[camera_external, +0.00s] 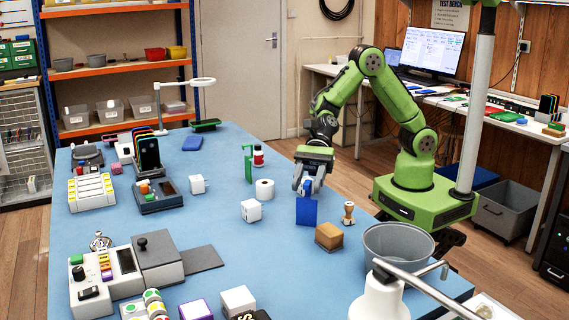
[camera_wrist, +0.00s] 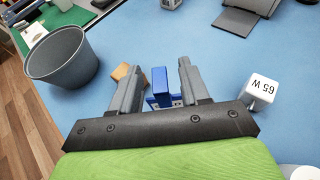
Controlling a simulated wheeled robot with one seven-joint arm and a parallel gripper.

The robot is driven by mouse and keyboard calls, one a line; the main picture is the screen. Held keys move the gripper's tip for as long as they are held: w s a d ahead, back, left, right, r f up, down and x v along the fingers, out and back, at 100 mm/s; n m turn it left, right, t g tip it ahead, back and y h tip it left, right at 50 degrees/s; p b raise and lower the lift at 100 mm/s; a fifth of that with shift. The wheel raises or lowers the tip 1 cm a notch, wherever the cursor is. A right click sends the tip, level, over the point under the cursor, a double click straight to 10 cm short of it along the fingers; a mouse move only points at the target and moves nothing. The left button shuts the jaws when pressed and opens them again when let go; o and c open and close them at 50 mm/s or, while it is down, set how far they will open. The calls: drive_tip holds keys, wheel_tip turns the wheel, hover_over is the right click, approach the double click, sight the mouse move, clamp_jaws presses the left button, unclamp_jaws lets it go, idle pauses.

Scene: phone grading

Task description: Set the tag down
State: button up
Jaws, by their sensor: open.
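A blue upright plate (camera_external: 306,211) stands on the blue table below my gripper (camera_external: 307,191). In the wrist view the blue plate (camera_wrist: 161,80) is between the two grey fingers of my gripper (camera_wrist: 160,68), with a gap on each side. The fingers are apart and hold nothing that I can see. I cannot tell whether this plate is the tag itself or a stand for it. Its lower part is partly hidden by the fingers and palm in the wrist view. No other thing is clearly a tag.
A wooden block (camera_external: 329,236) and a wooden-handled stamp (camera_external: 348,213) stand right of the plate, with a grey bucket (camera_external: 398,249) nearer the front. The table's centre is clear.

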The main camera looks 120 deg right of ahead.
drive_tip(key=p+v, duration=0.2)
drive_tip(key=v, duration=0.8)
drive_tip(key=s+a+r+n+g+h, duration=0.2)
drive_tip(key=s+a+n+g+h, duration=0.1)
drive_tip(key=s+n, duration=0.8)
drive_tip(key=s+d+r+n+h, duration=0.1)
drive_tip(key=s+d+n+h, duration=0.2)
drive_tip(key=s+n, duration=0.4)
drive_tip(key=s+d+r+n+h, duration=0.2)
drive_tip(key=s+d+n+h, duration=0.1)
drive_tip(key=s+n, duration=0.5)
drive_tip(key=shift+d+n+g, duration=0.4)
drive_tip(key=shift+d+n, duration=0.05)
drive_tip(key=shift+n, duration=0.05)
wheel_tip(320, 180, up, 11)
drive_tip(key=p, duration=1)
drive_tip(key=shift+p, duration=0.35)
drive_tip(key=shift+r, duration=0.1)
idle(2.0)
